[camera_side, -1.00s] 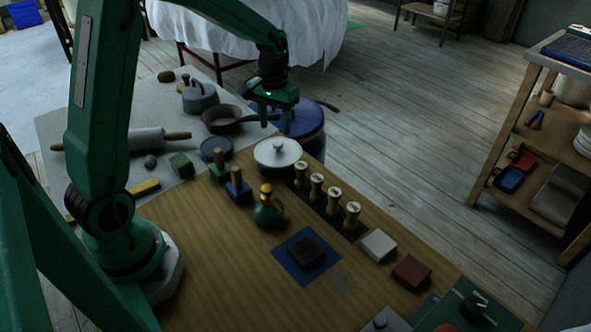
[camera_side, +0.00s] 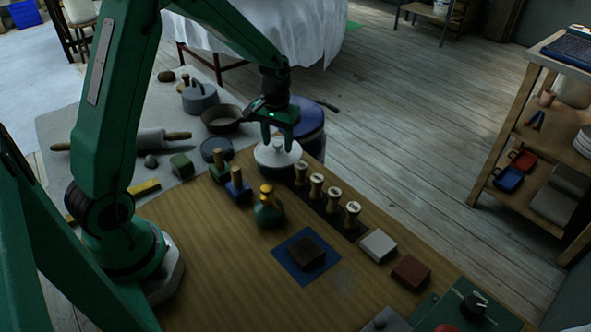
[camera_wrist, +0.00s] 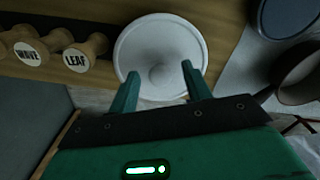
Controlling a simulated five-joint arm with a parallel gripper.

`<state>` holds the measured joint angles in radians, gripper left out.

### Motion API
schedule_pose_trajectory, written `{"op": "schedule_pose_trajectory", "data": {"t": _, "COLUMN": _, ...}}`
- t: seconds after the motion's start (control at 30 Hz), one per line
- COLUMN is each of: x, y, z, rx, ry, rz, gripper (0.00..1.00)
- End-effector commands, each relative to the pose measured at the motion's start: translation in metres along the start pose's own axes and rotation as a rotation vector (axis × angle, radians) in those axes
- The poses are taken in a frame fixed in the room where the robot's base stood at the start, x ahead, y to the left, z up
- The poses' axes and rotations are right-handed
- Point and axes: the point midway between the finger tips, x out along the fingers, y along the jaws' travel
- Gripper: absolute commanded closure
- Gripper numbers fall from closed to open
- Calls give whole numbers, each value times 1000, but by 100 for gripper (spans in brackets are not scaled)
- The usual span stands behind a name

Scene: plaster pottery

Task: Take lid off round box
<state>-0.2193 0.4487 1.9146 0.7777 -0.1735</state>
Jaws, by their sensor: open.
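The round box (camera_side: 277,166) stands on the wooden table near its far edge, with its white lid (camera_side: 270,155) on top. In the wrist view the lid (camera_wrist: 146,50) is a pale disc with a small round knob (camera_wrist: 161,75) at its middle. My gripper (camera_side: 278,146) is right above the lid, fingers pointing down. In the wrist view the open fingers (camera_wrist: 158,80) stand on either side of the knob, with a gap between them. I cannot tell whether the fingertips touch the lid. The fingers partly hide the lid and knob in the side view.
Several wooden stamps (camera_side: 317,187) stand in a row right of the box. A dark pan (camera_side: 222,119) and a dark blue round dish (camera_side: 216,150) lie to its left. A blue drum (camera_side: 310,128) stands behind. A green bottle (camera_side: 268,208) stands in front.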

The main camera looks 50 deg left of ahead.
Motion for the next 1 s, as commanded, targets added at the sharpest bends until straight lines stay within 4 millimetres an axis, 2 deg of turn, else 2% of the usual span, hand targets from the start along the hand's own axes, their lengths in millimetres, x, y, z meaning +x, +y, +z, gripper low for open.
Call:
{"op": "schedule_pose_trajectory", "data": {"t": 0.37, "x": 0, "y": 0, "z": 0, "rx": 0, "ry": 0, "rz": 0, "gripper": 53}}
{"op": "schedule_pose_trajectory", "data": {"t": 0.6, "x": 0, "y": 0, "z": 0, "rx": 0, "ry": 0, "rz": 0, "gripper": 99}}
{"op": "schedule_pose_trajectory", "data": {"t": 1.0, "x": -3, "y": 0, "z": 0, "rx": 0, "ry": 0, "rz": 0, "gripper": 99}}
